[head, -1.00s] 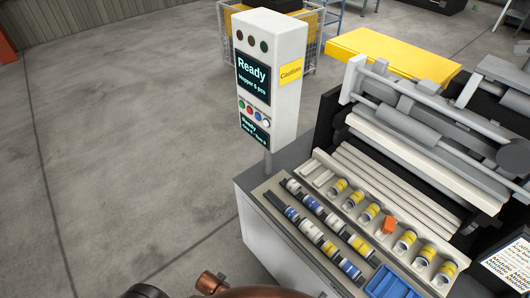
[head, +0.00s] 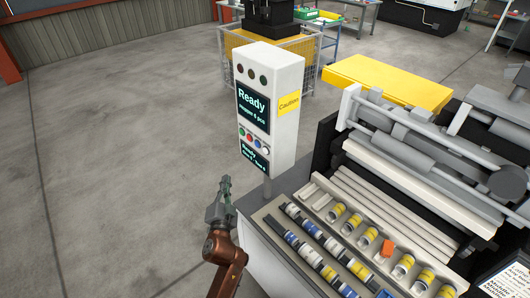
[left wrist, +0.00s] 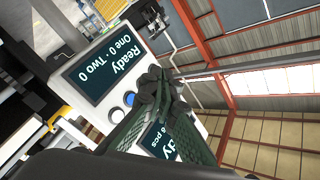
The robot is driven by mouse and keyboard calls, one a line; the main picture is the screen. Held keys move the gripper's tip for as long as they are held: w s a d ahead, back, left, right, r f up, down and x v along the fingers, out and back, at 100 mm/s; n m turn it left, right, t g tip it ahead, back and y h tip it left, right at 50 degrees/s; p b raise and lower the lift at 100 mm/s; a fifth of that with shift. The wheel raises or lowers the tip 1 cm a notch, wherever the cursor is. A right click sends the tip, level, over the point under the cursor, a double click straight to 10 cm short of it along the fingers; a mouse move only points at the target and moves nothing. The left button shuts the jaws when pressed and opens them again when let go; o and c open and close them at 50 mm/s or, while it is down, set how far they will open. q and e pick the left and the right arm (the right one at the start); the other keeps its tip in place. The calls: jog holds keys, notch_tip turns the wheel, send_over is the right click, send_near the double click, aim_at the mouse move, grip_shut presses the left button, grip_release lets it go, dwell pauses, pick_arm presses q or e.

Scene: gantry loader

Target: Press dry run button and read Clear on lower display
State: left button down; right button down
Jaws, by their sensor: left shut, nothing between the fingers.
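The white control box (head: 283,80) stands on a post at the machine's left corner.
A yellow Caution label (head: 289,103) is on the box's side. The floor (head: 110,150) to the left is clear.

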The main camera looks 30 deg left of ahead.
aim_at(266, 151)
pick_arm(q)
jog(key=w+d+r+m+t, duration=0.2)
jog(key=w+d+r+m, duration=0.1)
jog(key=r, duration=0.2)
jog(key=shift+w+d+r+t+h, duration=0.15)
jog(key=shift+d+r+t+h, duration=0.1)
jog(key=shift+d+t+h, duration=0.15)
jog(key=w+d+b, duration=0.2)
jog(key=w+d, duration=0.1)
jog(key=w, duration=0.5)
jog(key=shift+d, duration=0.1)
dwell(1.0)
jog(key=shift+w, duration=0.2)
jog(key=shift+w+d, duration=0.15)
jog(key=shift+w, duration=0.1)
